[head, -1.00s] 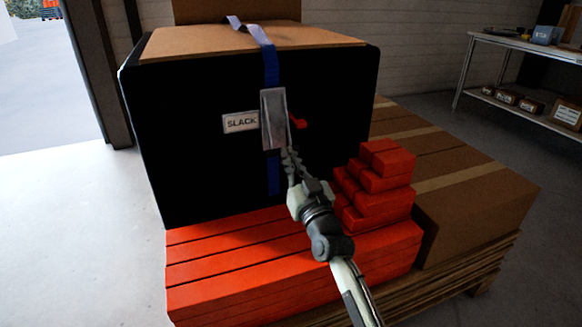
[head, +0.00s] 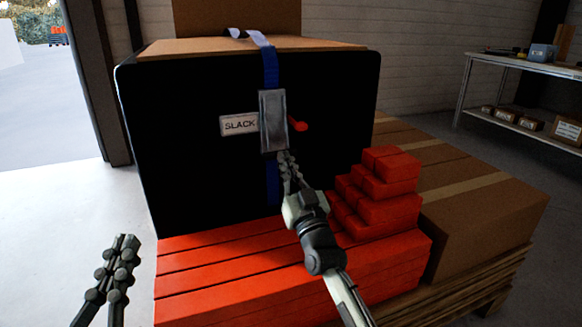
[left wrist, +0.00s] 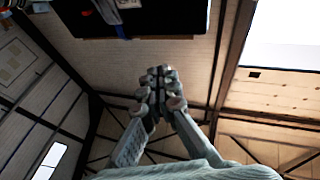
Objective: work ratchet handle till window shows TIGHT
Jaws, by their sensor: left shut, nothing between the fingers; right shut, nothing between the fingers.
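A grey ratchet handle (head: 273,122) hangs on a blue strap (head: 271,66) on the front of a black case (head: 190,168). The window (head: 239,125) to its left reads SLACK. A small red tab (head: 299,124) sticks out on the handle's right. My right gripper (head: 286,158) is shut with its tips at the handle's lower end; whether they touch it I cannot tell. My left gripper (head: 128,243) is shut and empty, low at the left, apart from the case. Its closed fingers (left wrist: 160,76) fill the middle of the left wrist view.
Red boards (head: 230,265) lie under the case, with stacked red blocks (head: 375,190) right of my right arm. A cardboard box (head: 480,205) on a wooden pallet stands at the right. A shelf (head: 520,125) stands behind. The floor at the left is clear.

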